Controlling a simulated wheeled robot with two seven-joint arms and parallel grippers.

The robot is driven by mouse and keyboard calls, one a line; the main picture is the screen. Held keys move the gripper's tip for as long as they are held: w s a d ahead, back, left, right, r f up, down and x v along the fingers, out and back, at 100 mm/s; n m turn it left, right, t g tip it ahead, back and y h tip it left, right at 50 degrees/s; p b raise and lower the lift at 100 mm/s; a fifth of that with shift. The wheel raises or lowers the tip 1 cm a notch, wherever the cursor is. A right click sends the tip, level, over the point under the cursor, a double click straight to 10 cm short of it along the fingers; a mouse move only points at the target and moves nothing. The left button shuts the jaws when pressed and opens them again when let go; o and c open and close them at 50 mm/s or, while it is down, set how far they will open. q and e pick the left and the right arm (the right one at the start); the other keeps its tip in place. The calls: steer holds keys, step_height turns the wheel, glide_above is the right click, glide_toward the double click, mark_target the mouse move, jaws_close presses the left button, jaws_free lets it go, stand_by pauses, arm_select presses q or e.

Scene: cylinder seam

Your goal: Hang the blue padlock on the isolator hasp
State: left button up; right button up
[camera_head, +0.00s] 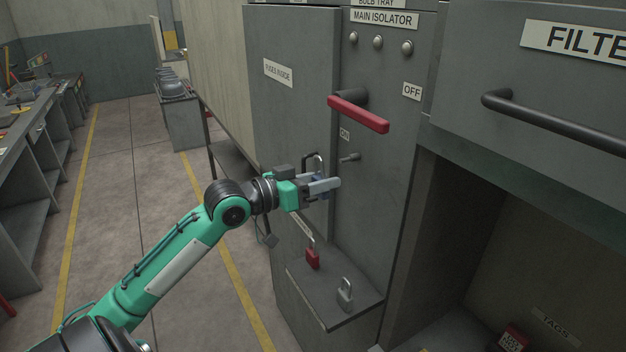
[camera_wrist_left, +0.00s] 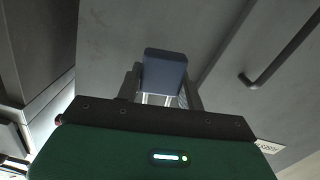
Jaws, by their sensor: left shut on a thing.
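My left gripper (camera_head: 325,187) is shut on the blue padlock (camera_head: 319,177) in front of the isolator cabinet. In the head view the fingers hide most of the padlock's body, and a metal shackle rises above it. The left wrist view shows the blue body (camera_wrist_left: 165,70) between the fingers (camera_wrist_left: 163,95). A short grey metal peg with a rounded end (camera_head: 349,158), possibly the hasp, sticks out from the panel just right of and above the padlock. The padlock appears apart from it. My right gripper is not in view.
A red isolator handle (camera_head: 358,114) juts out above, between the OFF and ON labels. A red padlock (camera_head: 312,256) and a silver padlock (camera_head: 345,294) are at the shelf (camera_head: 330,308) below. A black drawer handle (camera_head: 550,127) protrudes at right.

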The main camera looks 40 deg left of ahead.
mark_target(360, 175)
arm_select(q)
steer(key=shift+p+x, duration=0.55)
steer(key=shift+x, duration=2)
steer(key=shift+w+d+f, duration=0.2)
steer(key=shift+w+f, duration=0.15)
steer(key=shift+w, duration=0.1)
steer(key=shift+w+f, duration=0.1)
steer(key=shift+f, duration=0.05)
steer(key=o, duration=1.2)
